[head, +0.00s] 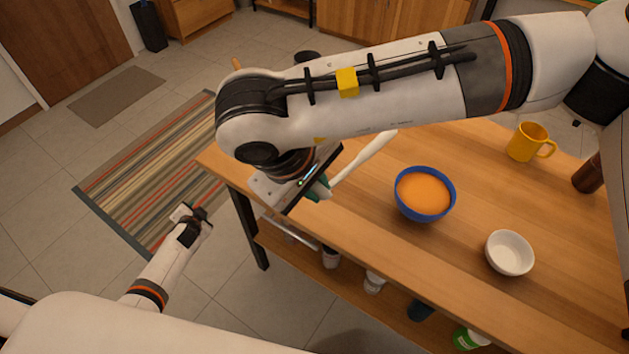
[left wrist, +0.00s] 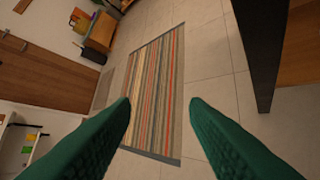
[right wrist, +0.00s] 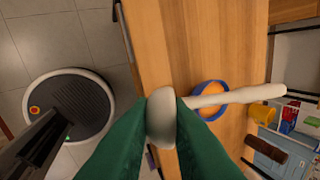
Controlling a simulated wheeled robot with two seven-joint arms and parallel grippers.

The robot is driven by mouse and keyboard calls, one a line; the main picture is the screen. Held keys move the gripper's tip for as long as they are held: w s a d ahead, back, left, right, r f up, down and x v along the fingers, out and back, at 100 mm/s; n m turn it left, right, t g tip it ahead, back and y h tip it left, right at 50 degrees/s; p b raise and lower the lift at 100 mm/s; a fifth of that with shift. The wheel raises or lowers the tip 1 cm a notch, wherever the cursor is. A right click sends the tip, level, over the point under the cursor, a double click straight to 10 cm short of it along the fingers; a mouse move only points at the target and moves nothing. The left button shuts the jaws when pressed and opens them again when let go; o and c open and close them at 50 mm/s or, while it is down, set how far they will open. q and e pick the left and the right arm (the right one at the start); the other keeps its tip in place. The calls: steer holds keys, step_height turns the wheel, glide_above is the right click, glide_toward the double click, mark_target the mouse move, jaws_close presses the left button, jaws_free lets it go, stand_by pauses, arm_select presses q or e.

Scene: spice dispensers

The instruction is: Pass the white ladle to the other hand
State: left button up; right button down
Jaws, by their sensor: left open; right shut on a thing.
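The white ladle (head: 364,159) is held over the wooden table near its left end. Its handle slants up to the right in the head view. My right gripper (head: 318,188) is shut on it; the green fingers are mostly hidden by my wrist. In the right wrist view, the ladle's rounded end (right wrist: 161,116) sits between the green fingers (right wrist: 162,108), and the handle points right, across the view of the blue bowl. My left gripper (head: 191,215) is off the table's left side, low over the floor. Its green fingers (left wrist: 159,108) are apart and empty.
On the table (head: 480,195) stand a blue bowl (head: 425,216) of orange soup, a white bowl (head: 509,270), a yellow mug (head: 529,143) and a brown cylinder (head: 588,175). Several containers sit on the shelf underneath. A striped rug (head: 150,180) lies left of the table.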

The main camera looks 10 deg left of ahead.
arm_select(q)
steer(key=s+d+f+n+g+h, duration=0.1)
steer(key=s+d+f+g, duration=0.1)
steer(key=s+d+f, duration=0.55)
steer(key=s+d+f+n+g+h, duration=0.15)
steer(key=s+d+f, duration=0.35)
steer(key=s+f, duration=0.6)
steer(key=s+d+f+g, duration=0.1)
steer(key=s+d, duration=0.2)
steer(key=s, duration=0.4)
steer(key=s+d+f+g+h, duration=0.1)
steer(key=s+d, duration=0.3)
steer(key=s, duration=0.4)
steer(key=s+d+f+g+h, duration=0.1)
steer(key=s+d+f+g, duration=0.1)
steer(key=s, duration=0.6)
steer(key=shift+s+d+n+g, duration=0.15)
steer(key=shift+d+n+g, duration=0.25)
steer(key=shift+d, duration=0.85)
